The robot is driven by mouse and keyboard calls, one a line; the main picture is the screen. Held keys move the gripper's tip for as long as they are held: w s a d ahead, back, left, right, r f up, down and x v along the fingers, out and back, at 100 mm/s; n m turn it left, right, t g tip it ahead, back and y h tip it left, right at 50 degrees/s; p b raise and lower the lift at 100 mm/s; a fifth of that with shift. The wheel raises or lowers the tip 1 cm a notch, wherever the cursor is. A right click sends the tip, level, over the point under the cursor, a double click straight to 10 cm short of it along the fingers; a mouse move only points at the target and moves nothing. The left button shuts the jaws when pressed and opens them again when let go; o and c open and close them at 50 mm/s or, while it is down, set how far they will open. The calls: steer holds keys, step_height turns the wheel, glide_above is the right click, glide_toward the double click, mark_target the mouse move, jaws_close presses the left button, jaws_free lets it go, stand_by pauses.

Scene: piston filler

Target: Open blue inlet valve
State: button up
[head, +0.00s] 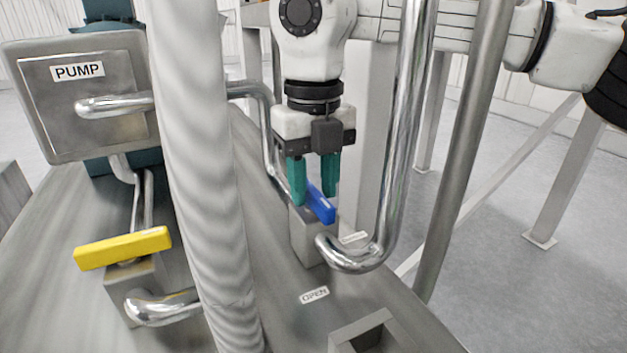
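The blue valve handle (321,206) sits on top of a grey valve block (302,238) right of the picture's middle. Its near end points toward the lower right. My gripper (313,198) points down over the handle, with its two green fingers apart. The handle shows between and in front of the fingers, its far part hidden behind them. I see a gap between the fingers and cannot tell whether either touches the handle. An OPEN label (314,295) lies on the metal surface in front of the block. A second small label (354,237) beside the block is too small to read.
A shiny bent pipe (400,150) and a grey post (466,150) stand close right of my gripper. A thick whitish ribbed hose (205,170) runs down left of it. A yellow valve handle (123,248) and a PUMP box (85,95) are at left.

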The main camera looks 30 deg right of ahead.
mark_target(314, 190)
steer(key=shift+o, duration=0.2)
step_height(314, 190, up, 11)
stand_by(0.6)
steer(key=shift+f, duration=0.15)
